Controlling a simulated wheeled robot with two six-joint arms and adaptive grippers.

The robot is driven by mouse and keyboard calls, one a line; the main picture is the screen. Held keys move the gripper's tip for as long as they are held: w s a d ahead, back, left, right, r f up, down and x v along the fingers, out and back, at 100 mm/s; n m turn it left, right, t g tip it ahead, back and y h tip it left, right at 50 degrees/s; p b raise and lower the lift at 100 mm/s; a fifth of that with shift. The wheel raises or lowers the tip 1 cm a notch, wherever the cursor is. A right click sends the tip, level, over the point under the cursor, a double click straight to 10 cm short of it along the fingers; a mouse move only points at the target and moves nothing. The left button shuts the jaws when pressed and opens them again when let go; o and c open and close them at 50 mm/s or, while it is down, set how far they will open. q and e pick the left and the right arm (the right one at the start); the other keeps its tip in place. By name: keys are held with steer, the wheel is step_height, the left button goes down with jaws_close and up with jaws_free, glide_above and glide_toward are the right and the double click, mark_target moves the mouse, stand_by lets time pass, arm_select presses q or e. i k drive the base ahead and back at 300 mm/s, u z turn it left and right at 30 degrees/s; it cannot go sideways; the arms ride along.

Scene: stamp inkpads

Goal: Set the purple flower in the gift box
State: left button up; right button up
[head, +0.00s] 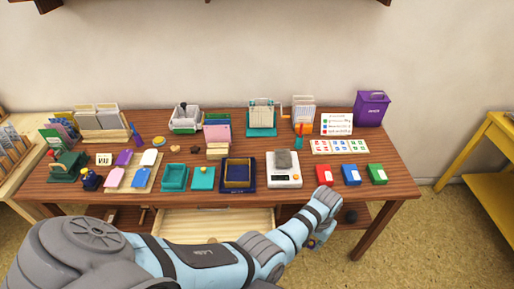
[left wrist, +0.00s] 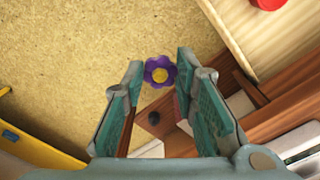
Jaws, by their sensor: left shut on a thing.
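My left gripper (head: 318,241) is low in front of the table's right half, below the level of the tabletop. In the left wrist view its two teal-padded fingers (left wrist: 158,76) are on either side of the purple flower (left wrist: 160,70), which has a yellow centre and sits at the fingertips. It is shut on the flower. Nothing is labelled as the gift box. An open teal box (head: 175,178) and a navy box with a gold inside (head: 238,176) stand on the table, and I cannot tell which is the gift box. My right gripper is not in view.
The wooden table (head: 408,186) is crowded. An open drawer (head: 190,232) juts out below the front edge. A yellow shelf (head: 490,150) stands at the right.

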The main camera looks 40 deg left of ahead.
mark_target(176, 179)
steer(key=z, duration=2.1)
steer(key=k, duration=2.85)
steer(key=u, duration=0.7)
steer(key=i, duration=0.1)
steer(key=u, duration=0.6)
